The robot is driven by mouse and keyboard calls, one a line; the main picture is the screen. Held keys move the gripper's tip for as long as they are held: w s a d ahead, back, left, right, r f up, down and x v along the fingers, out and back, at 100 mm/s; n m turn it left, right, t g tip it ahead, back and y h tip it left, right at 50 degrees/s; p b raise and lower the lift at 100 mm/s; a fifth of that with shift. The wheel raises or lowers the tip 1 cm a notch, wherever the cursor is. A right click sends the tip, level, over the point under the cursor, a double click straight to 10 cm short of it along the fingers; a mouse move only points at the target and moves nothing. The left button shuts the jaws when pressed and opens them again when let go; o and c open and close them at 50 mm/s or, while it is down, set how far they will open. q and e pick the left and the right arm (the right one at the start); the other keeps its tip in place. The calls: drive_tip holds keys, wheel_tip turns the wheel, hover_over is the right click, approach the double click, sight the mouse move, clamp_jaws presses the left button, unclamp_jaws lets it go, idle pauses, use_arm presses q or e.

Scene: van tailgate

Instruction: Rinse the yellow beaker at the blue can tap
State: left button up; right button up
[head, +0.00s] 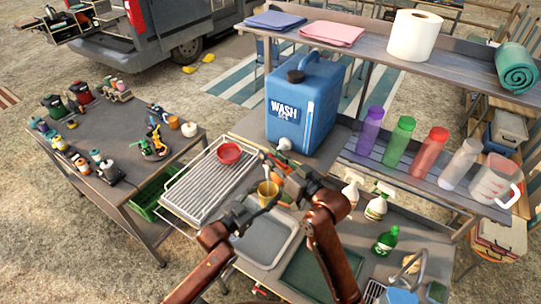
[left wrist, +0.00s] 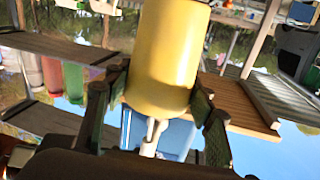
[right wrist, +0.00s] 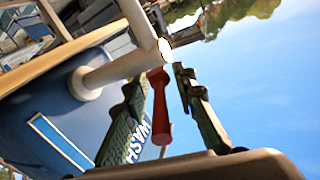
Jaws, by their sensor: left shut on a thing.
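The blue can (head: 303,105) stands on the counter, with a white tap (head: 284,143) low on its near side. My left gripper (head: 262,200) is shut on the yellow beaker (head: 268,188), just below the tap in the head view. The beaker (left wrist: 165,55) fills the middle of the left wrist view, a finger on each side; its inside is hidden there. My right gripper (head: 283,166) is at the tap. In the right wrist view its fingers are open, with the tap's red lever (right wrist: 160,105) between them. No water shows.
A white wire rack (head: 205,190) with a red bowl (head: 229,153) is left of the beaker. A grey basin (head: 268,243) lies below. Spray bottles (head: 376,206) stand to the right. Several coloured bottles (head: 398,140) line the slatted shelf behind.

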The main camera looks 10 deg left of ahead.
drive_tip(key=v, duration=1.2)
